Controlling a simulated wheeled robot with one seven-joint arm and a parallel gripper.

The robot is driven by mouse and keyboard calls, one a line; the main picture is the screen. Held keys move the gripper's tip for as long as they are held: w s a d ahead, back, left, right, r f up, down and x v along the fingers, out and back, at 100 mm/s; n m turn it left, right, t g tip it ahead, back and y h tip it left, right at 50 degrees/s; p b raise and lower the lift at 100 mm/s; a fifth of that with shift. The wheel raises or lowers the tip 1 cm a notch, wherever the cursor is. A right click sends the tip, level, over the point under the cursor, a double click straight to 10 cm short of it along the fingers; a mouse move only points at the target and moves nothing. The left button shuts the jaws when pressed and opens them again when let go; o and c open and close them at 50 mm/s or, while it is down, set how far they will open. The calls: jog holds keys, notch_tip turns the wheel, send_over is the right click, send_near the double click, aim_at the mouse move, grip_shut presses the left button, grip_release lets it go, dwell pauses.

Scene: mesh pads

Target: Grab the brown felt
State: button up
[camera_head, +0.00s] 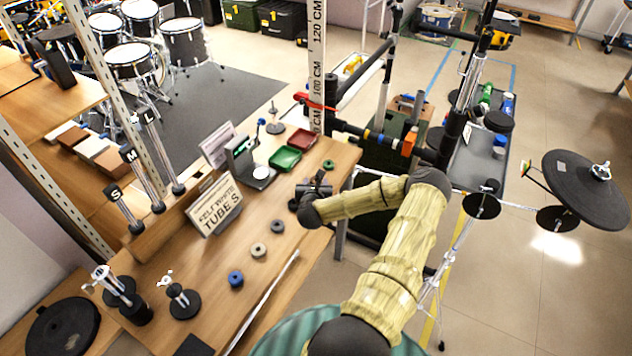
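Several small felt rings lie in a row on the wooden table. A dark grey ring (277,226) is nearest my gripper, then a greyish, slightly tan ring (258,250), then a blue ring (235,278). A green ring (328,164) lies behind my gripper. None looks clearly brown at this size. My gripper (297,204) is low over the table, right of the sign and between the green and dark grey rings. Its fingers are small and dark, and I cannot tell their opening. Anything directly beneath it is hidden.
A sign (215,205) reading "TUBES" stands behind the rings. Red (302,139) and green (285,158) trays lie at the table's far end. A thin metal rod (262,303) lies along the near edge. Small stands (179,299) occupy the left. A measuring post (317,60) rises behind.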

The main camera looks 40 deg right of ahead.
jog(key=c, duration=0.6)
notch_tip(320, 180, up, 10)
jog(key=shift+r, duration=0.1)
dwell(0.6)
